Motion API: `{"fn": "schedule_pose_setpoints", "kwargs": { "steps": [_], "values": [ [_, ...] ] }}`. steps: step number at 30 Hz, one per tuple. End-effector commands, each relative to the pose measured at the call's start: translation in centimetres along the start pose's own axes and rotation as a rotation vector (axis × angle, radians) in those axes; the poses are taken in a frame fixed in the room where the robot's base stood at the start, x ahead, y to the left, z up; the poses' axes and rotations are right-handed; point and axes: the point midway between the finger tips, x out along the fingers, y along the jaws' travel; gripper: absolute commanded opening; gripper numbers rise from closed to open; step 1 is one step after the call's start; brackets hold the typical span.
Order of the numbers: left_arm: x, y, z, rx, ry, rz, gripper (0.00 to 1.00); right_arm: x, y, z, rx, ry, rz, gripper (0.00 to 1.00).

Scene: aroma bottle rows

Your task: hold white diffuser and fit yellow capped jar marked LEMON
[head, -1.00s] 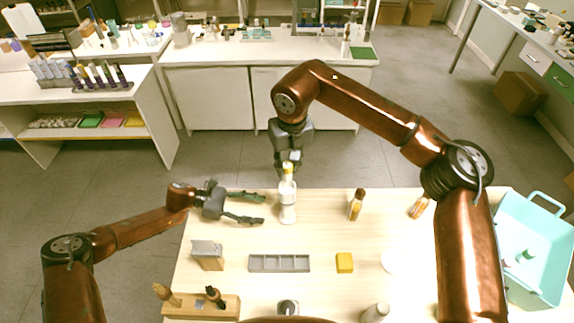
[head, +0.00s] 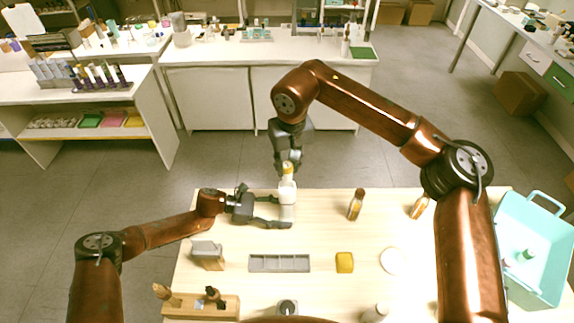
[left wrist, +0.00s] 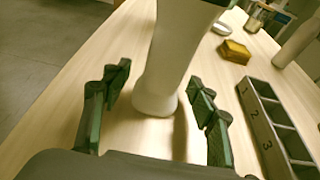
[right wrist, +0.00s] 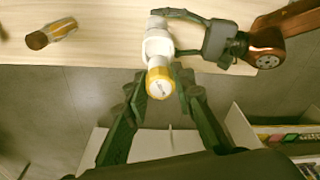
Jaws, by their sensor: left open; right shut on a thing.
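The white diffuser (head: 287,208) stands upright at the back of the table. It is a large white column in the left wrist view (left wrist: 168,60). My left gripper (head: 279,212) is open, with one finger on each side of the diffuser's lower body. The yellow-capped jar (head: 288,169) is above the diffuser, held by my right gripper (head: 289,161) from above. In the right wrist view the jar (right wrist: 160,80) lines up with the diffuser's top (right wrist: 158,42). I cannot tell whether they touch, and I cannot read the jar's marking.
A grey slotted tray (head: 279,263), a yellow block (head: 345,262) and a white dish (head: 391,261) lie nearer me. A wooden holder (head: 228,306) is front left. A turquoise basket (head: 535,245) is at the far right.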

Motion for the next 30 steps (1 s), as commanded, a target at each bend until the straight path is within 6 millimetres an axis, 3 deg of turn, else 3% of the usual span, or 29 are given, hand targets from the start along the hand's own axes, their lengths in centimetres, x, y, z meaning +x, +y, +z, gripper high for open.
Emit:
{"fn": "schedule_pose_setpoints", "kwargs": {
  "steps": [6,18,30],
  "values": [
    [0.01,0.00,-0.01,0.000,0.000,0.000,0.52,-0.01,0.00,0.00,0.000,0.000,0.000,0.07],
    [-0.01,0.00,-0.01,-0.001,0.000,0.000,0.25,-0.01,-0.01,-0.01,0.000,0.000,0.000,0.07],
    [-0.02,0.00,-0.01,-0.001,0.000,0.000,0.25,0.86,-0.01,0.12,-0.001,-0.001,0.000,0.07]
  ]
}}
